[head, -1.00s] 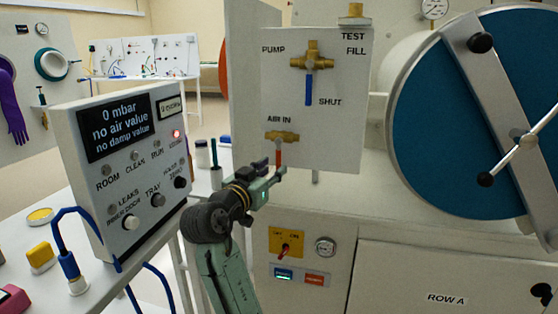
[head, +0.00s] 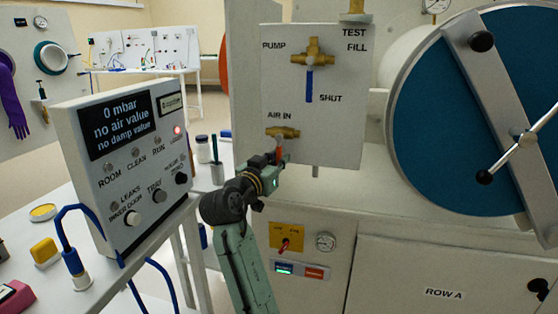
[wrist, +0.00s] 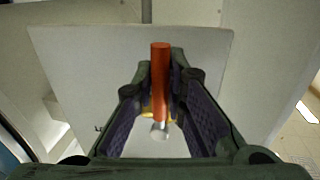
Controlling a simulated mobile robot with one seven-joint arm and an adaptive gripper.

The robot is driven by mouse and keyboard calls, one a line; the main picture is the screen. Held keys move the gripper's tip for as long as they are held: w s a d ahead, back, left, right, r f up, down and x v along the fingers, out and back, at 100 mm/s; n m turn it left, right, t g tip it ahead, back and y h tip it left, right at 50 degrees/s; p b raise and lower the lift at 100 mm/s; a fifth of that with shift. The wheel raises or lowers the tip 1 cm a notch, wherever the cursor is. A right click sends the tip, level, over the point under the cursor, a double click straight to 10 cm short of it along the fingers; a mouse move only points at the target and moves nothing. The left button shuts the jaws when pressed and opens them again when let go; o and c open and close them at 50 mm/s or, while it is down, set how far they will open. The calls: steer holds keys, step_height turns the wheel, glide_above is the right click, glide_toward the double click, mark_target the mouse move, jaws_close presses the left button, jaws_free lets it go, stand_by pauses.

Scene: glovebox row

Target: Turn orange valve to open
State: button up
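The orange valve is a brass body (head: 283,132) under the AIR IN label on a grey panel, with an orange handle (head: 279,152) hanging straight down. My gripper (head: 274,161) is at the handle's lower part and hides its end in the head view. In the wrist view the orange handle (wrist: 160,85) lies between the two fingers of my gripper (wrist: 162,70), with a narrow gap seen on each side. The fingers are open around it. The brass body (wrist: 148,114) is partly hidden behind the handle in that view.
A blue-handled brass valve (head: 312,58) sits above on the same panel (head: 345,130). A control box (head: 120,170) reading 0 mbar stands at left. A big blue round door (head: 450,120) is at right. A yellow switch plate (head: 287,237) is below.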

jaws_close()
steer(key=shift+d, duration=0.1)
stand_by(0.5)
steer(key=shift+s+d+n, duration=0.25)
steer(key=shift+d+n, duration=0.35)
steer(key=shift+n, duration=0.7)
steer(key=n, duration=0.1)
steer(key=d+r+n+t, duration=0.1)
steer(key=n, duration=0.1)
steer(key=d+n+p, duration=0.1)
steer(key=n, duration=0.1)
steer(key=shift+s+r, duration=0.15)
steer(key=shift+s, duration=0.15)
steer(key=n, duration=0.1)
steer(key=d+r+n+p, duration=0.1)
steer(key=n, duration=0.1)
steer(key=n+t+p, duration=0.1)
steer(key=shift+s+d+r+n+y, duration=0.25)
steer(key=shift+r+n+y, duration=0.15)
steer(key=shift+s+d+r+n+t+y+p, duration=0.15)
steer(key=shift+r+n+p, duration=0.15)
steer(key=shift+n, duration=0.35)
steer(key=shift+w+d+r+n+t+y+p, duration=0.1)
steer(key=shift+r+n+t+p, duration=0.1)
steer(key=shift+n+p, duration=0.4)
steer(key=shift+s+d+r+n+t+y+p, duration=0.1)
steer(key=shift+r+n+t+y+p, duration=0.1)
steer(key=shift+n, duration=0.55)
